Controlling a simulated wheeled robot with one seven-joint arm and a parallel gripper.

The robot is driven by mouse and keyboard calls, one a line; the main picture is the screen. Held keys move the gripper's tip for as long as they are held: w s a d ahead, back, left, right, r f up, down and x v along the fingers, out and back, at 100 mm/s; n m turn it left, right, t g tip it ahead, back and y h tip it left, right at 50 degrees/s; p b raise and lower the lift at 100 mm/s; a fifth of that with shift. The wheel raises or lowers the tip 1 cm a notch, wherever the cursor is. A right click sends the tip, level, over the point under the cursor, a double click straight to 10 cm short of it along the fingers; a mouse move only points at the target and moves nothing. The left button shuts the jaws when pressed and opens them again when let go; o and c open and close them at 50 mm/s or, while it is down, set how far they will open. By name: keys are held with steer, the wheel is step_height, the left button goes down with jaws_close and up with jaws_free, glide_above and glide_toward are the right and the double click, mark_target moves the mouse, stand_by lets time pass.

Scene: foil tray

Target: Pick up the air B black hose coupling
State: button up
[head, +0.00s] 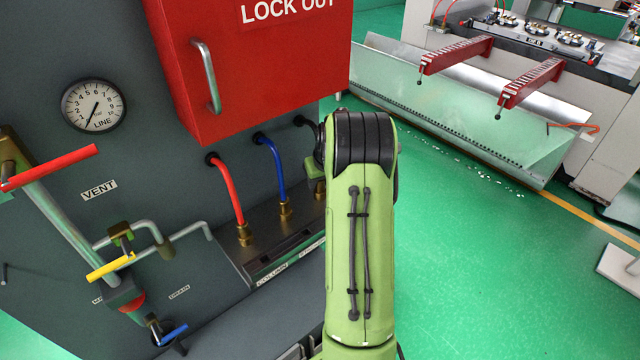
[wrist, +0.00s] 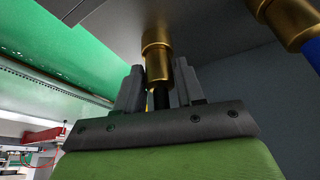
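The black hose's brass coupling (wrist: 157,58) hangs at the top middle of the wrist view, with a short piece of black hose (wrist: 161,99) below it in the picture. My gripper (wrist: 160,80) has its two grey fingers on either side of the coupling's hose end. The fingers lie close to the brass, but I cannot tell if they press on it. In the head view the black hose (head: 303,121) leaves the panel and runs behind my green arm. Its coupling (head: 320,189) shows only in part there, at the arm's left edge.
The red hose (head: 229,190) and blue hose (head: 272,165) stand in brass couplings left of the black one. A red lock-out box (head: 262,75) overhangs them. Pipes and a yellow valve handle (head: 111,266) are further left. Green floor (head: 500,270) is open at right.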

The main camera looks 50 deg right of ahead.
jaws_close()
steer(key=shift+w+d+r, duration=0.1)
steer(key=shift+r, duration=0.55)
step_height(320, 180, up, 3)
steer(key=shift+f, duration=0.1)
steer(key=s+a+r, duration=0.1)
steer(key=s+a, duration=0.2)
steer(key=s, duration=0.5)
steer(key=s+a, duration=0.4)
steer(key=s, duration=0.4)
steer(key=shift+s+a+r+b, duration=0.3)
steer(key=shift+r+b, duration=0.05)
